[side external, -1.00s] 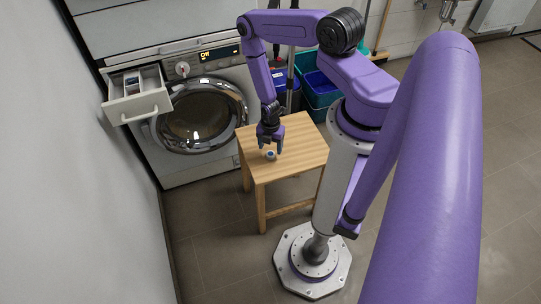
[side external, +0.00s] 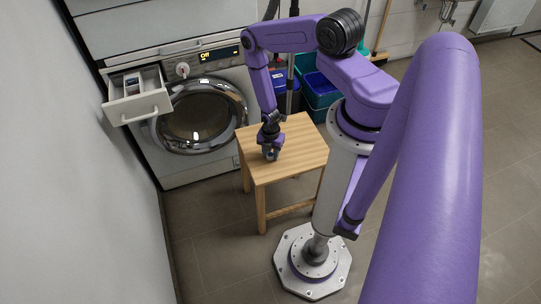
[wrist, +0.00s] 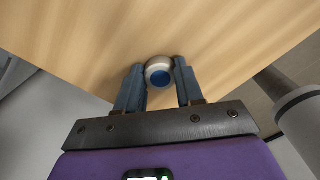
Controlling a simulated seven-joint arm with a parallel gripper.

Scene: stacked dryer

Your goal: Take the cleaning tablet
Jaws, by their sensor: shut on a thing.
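In the side external view my gripper (side external: 270,154) is low at the stool top and hides the tablet. I cannot tell whether the tablet still touches the wood.
The wooden stool (side external: 300,150) stands in front of a washing machine (side external: 205,115) with its detergent drawer (side external: 138,95) pulled out at the left. Teal and blue bins (side external: 318,90) stand behind the stool. The rest of the stool top is clear.

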